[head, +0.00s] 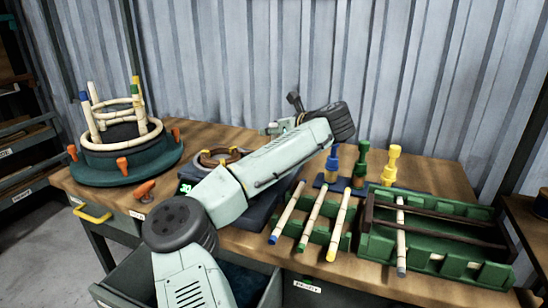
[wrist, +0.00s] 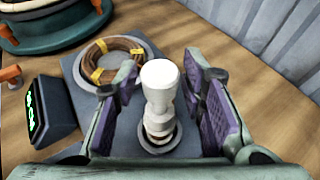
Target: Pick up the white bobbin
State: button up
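The white bobbin (wrist: 160,88) stands upright in the wrist view, its lower end at a dark round ring on a grey plate. My gripper (wrist: 161,72) is open, with one purple-padded finger on each side of the bobbin. A gap shows between the bobbin and each pad, wider at the left near the base. In the head view, my arm hides the white bobbin, and the gripper's fingers cannot be made out clearly.
A tied rattan coil (wrist: 117,57) and a green-lit display (wrist: 48,108) lie left of the bobbin. Blue (head: 332,164), green (head: 361,164) and yellow (head: 391,165) bobbins stand to the right. A green tray (head: 440,196) and a round bending jig (head: 115,162) flank my arm.

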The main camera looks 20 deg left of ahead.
grip_shut()
jog(key=shift+r, duration=0.15)
dwell(0.5)
